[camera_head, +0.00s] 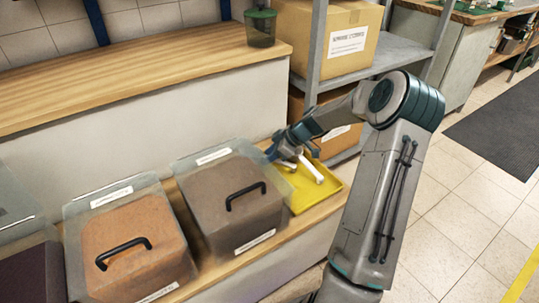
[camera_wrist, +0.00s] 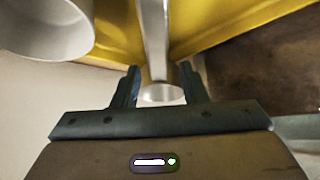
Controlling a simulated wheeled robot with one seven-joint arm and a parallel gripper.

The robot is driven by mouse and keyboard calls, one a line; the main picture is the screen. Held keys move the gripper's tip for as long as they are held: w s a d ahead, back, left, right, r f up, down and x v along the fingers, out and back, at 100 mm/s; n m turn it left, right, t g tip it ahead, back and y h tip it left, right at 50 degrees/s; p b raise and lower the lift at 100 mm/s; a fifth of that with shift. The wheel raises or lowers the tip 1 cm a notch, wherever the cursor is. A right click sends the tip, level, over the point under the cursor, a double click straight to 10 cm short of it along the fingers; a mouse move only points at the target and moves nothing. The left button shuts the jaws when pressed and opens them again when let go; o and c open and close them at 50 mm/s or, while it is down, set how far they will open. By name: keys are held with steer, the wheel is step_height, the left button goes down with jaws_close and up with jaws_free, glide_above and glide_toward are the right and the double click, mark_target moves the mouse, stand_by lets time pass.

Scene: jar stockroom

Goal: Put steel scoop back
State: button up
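A yellow tray (camera_head: 327,189) stands at the right end of the low wooden bench, with pale scoop-like pieces on it. The steel scoop's pale, straight handle (camera_wrist: 154,45) runs down between my fingers in the wrist view, its round end nearest me. My gripper (camera_wrist: 159,70) is open around this handle, with a gap visible on the right side. In the head view my gripper (camera_head: 277,150) is at the tray's left edge, partly hidden. The scoop's bowl is not clearly seen. A pale cup-shaped piece (camera_wrist: 45,25) is at the upper left of the wrist view.
A lidded bin of grey-brown contents (camera_head: 225,205) stands close left of the tray, and an orange-brown one (camera_head: 130,245) beyond it. A metal shelf post (camera_head: 316,50) with cardboard boxes (camera_head: 345,40) rises behind. Open tiled floor (camera_head: 440,225) lies right.

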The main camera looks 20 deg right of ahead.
steer(key=p+v, duration=0.3)
steer(key=v, duration=0.9)
steer(key=s+a+r+m+g+h+p, duration=0.1)
steer(key=s+a+r+m+h+p, duration=0.1)
steer(key=s+a+r+p, duration=0.55)
steer(key=s+a+r+m+g+h+p, duration=0.1)
steer(key=s+a+r+m+h+p, duration=0.2)
steer(key=r+p, duration=0.75)
steer(key=s+a+r+m+g+h+p, duration=0.15)
steer(key=s+a+r+p, duration=0.4)
steer(key=r, duration=0.75)
steer(key=s+a+r+m+t+p, duration=0.1)
steer(key=s+a+r+m+p, duration=0.2)
steer(key=s+r+m+p, duration=0.2)
steer(key=s+r+p, duration=0.3)
steer(key=s+r, duration=0.2)
steer(key=s, duration=0.1)
steer(key=shift+r+t, duration=0.3)
steer(key=shift+t, duration=0.05)
steer(key=shift+a, duration=0.15)
steer(key=shift+c, duration=0.3)
